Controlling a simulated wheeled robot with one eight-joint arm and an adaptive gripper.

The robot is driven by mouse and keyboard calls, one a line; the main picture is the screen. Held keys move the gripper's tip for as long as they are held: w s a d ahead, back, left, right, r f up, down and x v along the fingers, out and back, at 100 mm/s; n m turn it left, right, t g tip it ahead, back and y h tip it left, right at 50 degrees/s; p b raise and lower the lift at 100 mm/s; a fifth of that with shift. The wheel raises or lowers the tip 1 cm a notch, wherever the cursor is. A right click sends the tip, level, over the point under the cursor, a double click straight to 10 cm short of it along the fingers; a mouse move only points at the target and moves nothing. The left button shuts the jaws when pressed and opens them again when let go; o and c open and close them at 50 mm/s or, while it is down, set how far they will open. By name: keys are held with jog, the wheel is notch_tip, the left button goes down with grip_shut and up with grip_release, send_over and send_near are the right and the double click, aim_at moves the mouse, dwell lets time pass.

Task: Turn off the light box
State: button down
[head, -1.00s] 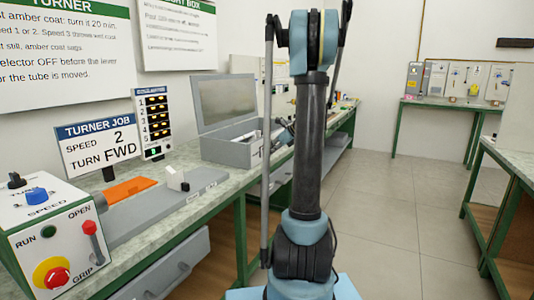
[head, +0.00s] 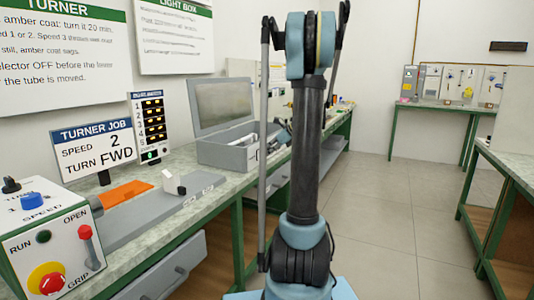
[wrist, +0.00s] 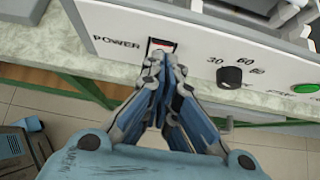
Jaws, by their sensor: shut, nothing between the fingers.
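The light box (head: 222,154) is a grey box with its lid raised, standing on the left bench in the head view. In the wrist view its pale front panel (wrist: 200,62) carries a switch (wrist: 163,44) marked POWER, with red showing at its top. My gripper (wrist: 157,62) is shut and empty, its fingertips right at the lower part of the switch and partly hiding it. I cannot tell whether they touch it.
A black dial (wrist: 230,77) and a green button (wrist: 306,88) sit right of the switch. The turner control box (head: 52,240) and a TURNER JOB sign (head: 93,146) stand nearer on the bench. The floor (head: 385,220) to the right is clear.

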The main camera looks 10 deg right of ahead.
jog(key=v, duration=1.2)
jog(key=shift+r, duration=0.2)
jog(key=shift+s, duration=0.2)
jog(key=s+a+f+n+g+h, duration=0.1)
jog(key=s+a+f+n, duration=0.25)
jog(key=s, duration=0.35)
jog(key=s+a+f+n+g+h, duration=0.1)
jog(key=s+a+f+n, duration=0.1)
jog(key=s+a+n, duration=0.3)
jog(key=s+a+f+n+g+h, duration=0.1)
jog(key=s+a+f+n, duration=0.2)
jog(key=s, duration=0.5)
jog(key=s+f+n+h, duration=0.2)
jog(key=s+f+n, duration=0.4)
jog(key=s, duration=0.3)
jog(key=s+f+n+h, duration=0.2)
jog(key=s+f+n, duration=0.5)
jog(key=s+n, duration=0.1)
jog(key=shift+s+d+g+h, duration=0.25)
jog(key=shift+s+g+h, duration=0.15)
jog(key=shift+s, duration=0.45)
